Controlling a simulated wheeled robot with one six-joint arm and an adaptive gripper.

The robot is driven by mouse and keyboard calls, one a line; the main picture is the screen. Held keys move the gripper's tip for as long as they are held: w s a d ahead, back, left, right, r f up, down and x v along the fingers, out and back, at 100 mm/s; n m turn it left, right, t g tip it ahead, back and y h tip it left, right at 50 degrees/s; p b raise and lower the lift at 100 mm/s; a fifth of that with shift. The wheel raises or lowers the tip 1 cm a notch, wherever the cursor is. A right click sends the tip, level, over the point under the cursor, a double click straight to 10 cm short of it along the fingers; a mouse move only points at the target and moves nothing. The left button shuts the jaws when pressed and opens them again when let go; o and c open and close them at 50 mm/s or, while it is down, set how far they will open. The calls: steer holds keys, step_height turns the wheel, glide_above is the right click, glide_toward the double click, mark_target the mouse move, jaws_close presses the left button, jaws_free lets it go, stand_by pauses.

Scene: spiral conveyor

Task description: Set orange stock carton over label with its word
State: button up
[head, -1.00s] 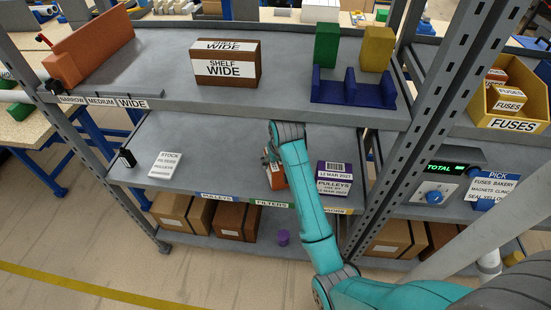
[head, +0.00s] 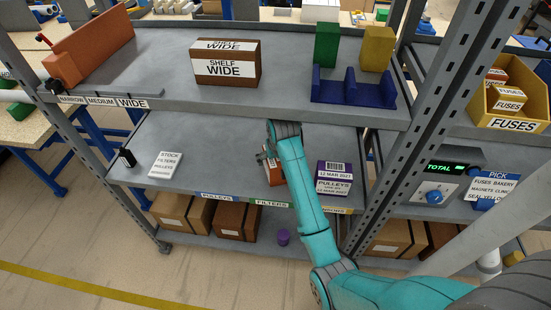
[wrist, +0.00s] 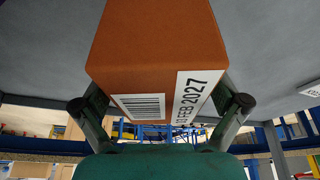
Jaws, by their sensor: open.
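The orange carton (head: 273,172) stands on the middle shelf, just behind the green FILTERS label (head: 270,203) on its front edge and partly hidden by my arm. The wrist view shows the carton (wrist: 155,45) close up, with a barcode and a 2027 date; its word is not readable. My gripper (wrist: 160,105) is open, with its fingers at either side of the carton's near end. In the head view my gripper (head: 268,157) is at the carton, mostly hidden. A blue PULLEYS label (head: 217,196) is to the left; a yellow label (head: 335,210) to the right is partly hidden.
A purple PULLEYS carton (head: 333,178) stands right of the orange one. A white stock card (head: 166,164) lies at the shelf's left. The shelf between card and orange carton is clear.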

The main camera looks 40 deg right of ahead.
steer(key=shift+r, duration=0.3)
steer(key=s+a, duration=0.2)
steer(key=s, duration=0.1)
steer(key=s+a, duration=0.2)
steer(key=s, duration=0.2)
steer(key=s+a, duration=0.2)
steer(key=s, duration=0.1)
steer(key=shift+s+r, duration=0.4)
steer(key=s+a+f+n+t, duration=0.3)
steer(key=s+a+f+t, duration=0.4)
steer(key=s+a, duration=0.65)
steer(key=s+a+r+n+t+y, duration=0.1)
steer(key=s+a+r+t, duration=0.1)
steer(key=s+r, duration=0.4)
steer(key=s+a+r+n+t+y, duration=0.1)
steer(key=s+a+r+n+t, duration=0.1)
steer(key=s+a+r, duration=0.2)
steer(key=v, duration=0.8)
steer(key=shift+w+a+r, duration=0.15)
steer(key=shift+r, duration=0.1)
